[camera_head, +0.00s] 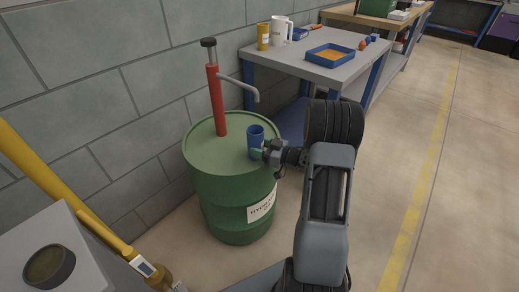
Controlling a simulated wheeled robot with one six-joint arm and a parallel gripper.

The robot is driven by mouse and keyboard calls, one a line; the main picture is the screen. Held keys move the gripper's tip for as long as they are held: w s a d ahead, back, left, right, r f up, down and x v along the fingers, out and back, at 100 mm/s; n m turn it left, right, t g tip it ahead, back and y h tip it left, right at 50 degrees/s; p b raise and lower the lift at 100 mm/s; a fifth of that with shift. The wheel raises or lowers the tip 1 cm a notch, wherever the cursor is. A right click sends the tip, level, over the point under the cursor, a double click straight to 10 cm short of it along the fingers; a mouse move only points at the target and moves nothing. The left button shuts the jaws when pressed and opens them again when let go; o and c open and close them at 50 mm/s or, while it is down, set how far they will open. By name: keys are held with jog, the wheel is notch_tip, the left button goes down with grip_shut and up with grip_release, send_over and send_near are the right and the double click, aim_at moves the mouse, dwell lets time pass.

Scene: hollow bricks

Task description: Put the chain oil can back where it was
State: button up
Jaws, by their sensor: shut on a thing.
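My gripper (257,152) is shut on a blue, open-topped cylindrical vessel (255,134), gripping it low on its right side. The vessel is upright at the right part of the green drum's top (205,150), below the pump spout's end. I cannot tell whether its base touches the drum. No label shows on it, so I cannot tell whether it is the chain oil can. A yellow can (263,38) stands at the left end of the grey workbench (285,56); its label is too small to read.
A red hand pump (216,102) with a grey curved spout (240,87) rises from the drum. A white jug (280,30) and a blue tray (330,53) are on the bench. A yellow post (60,185) and a dark round container (49,267) are at left. The floor at right is clear.

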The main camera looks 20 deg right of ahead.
jog(key=shift+f, duration=0.15)
jog(key=o, duration=1.1)
jog(key=shift+c, duration=0.2)
jog(key=shift+r, duration=0.3)
jog(key=p+v, duration=0.2)
jog(key=v, duration=1)
jog(key=shift+f, duration=0.2)
